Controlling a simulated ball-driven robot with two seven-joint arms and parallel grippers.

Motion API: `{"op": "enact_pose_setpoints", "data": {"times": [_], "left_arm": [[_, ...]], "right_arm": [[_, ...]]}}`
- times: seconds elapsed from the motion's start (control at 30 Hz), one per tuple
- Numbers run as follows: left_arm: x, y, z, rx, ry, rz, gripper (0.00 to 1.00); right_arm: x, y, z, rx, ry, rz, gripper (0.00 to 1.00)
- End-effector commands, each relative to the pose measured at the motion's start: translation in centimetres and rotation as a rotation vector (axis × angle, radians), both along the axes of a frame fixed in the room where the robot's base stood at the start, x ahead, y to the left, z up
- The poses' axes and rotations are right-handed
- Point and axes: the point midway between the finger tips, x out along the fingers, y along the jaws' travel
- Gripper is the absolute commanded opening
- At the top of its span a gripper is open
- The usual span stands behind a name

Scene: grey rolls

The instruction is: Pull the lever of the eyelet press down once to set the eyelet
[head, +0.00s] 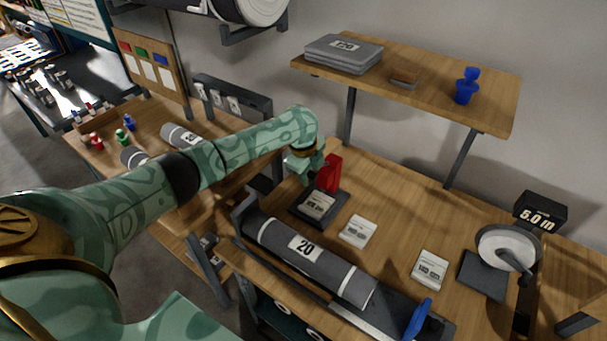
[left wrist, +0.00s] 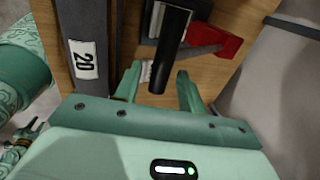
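The eyelet press has a red body (head: 332,172) and a dark base (head: 298,208) on the wooden bench in the head view. The red body also shows in the left wrist view (left wrist: 222,42). A black bar, which looks like its lever (left wrist: 171,45), reaches toward my left gripper in the wrist view. My left gripper (head: 306,172) is beside the press, at its upper left in the head view. Its fingers are apart, with the lever's end between them; I see no clear contact. In the head view the gripper hides the lever.
A grey roll labelled 20 (head: 300,250) lies on the bench in front of the press. Labelled cards (head: 358,231) and a white wheel device (head: 507,245) are to the right. A wooden shelf (head: 440,88) overhangs behind, with grey folded material (head: 343,54) and a blue figure (head: 467,88).

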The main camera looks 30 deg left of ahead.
Motion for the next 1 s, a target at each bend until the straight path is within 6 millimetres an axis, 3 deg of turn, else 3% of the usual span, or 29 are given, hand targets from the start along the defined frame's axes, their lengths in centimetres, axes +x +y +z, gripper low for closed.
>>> {"op": "enact_pose_setpoints", "data": {"times": [0.2,0.3,0.33,1.0], "left_arm": [[0.0,0.0,0.1,0.000,-0.001,0.000,0.40],[0.0,0.0,0.1,0.000,-0.001,0.001,0.12],[0.0,0.0,0.1,0.000,-0.001,0.001,0.10],[-0.8,0.1,-1.5,0.000,0.001,0.001,0.11]], "right_arm": [[-0.4,0.0,0.0,-0.001,0.005,0.000,0.36],[-0.4,0.0,0.0,-0.001,0.006,0.000,0.36],[-0.4,0.0,0.0,-0.001,0.006,0.000,0.36],[-0.2,-0.2,0.3,-0.003,0.004,0.000,0.36]]}}
